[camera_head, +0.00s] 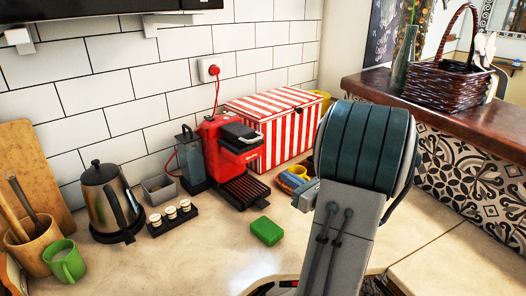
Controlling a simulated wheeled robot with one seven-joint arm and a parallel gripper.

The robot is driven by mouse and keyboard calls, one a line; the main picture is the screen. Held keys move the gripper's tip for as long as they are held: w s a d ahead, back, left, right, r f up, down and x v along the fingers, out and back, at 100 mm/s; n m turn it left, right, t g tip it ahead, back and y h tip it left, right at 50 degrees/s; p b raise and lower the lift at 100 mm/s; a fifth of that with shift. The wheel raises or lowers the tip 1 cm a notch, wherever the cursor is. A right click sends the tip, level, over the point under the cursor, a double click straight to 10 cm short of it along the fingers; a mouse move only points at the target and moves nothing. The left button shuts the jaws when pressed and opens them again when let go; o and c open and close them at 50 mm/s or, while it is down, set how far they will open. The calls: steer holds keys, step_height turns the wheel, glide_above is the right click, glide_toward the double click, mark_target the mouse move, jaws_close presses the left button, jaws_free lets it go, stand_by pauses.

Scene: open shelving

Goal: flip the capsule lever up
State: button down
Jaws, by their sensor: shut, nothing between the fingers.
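The red capsule coffee machine (219,158) stands on the counter against the tiled wall. Its dark lever (239,133) with a pale front edge lies roughly flat over the top of the machine's head, facing right and forward. A black drip tray (243,190) sticks out below it. My arm rises in the right foreground, and its large dark joint blocks the view behind it. A grey part of the arm shows at its left side, to the right of the machine. I cannot make out my gripper's fingers. No part of my arm visibly touches the machine.
A striped box (273,124) stands right behind the machine. A grey tank (190,160), a kettle (108,200) and a rack of small cups (171,215) stand left. A green block (266,231) lies in front. The front counter is mostly clear.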

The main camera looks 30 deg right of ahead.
steer(key=p, duration=0.4)
glide_toward(243, 135)
steer(key=shift+w+d+f, duration=0.35)
steer(key=shift+w+f, duration=0.2)
steer(key=shift+w, duration=0.25)
steer(key=shift+w+d+f, duration=0.3)
steer(key=shift+w+f, duration=0.25)
steer(key=shift+w, duration=0.25)
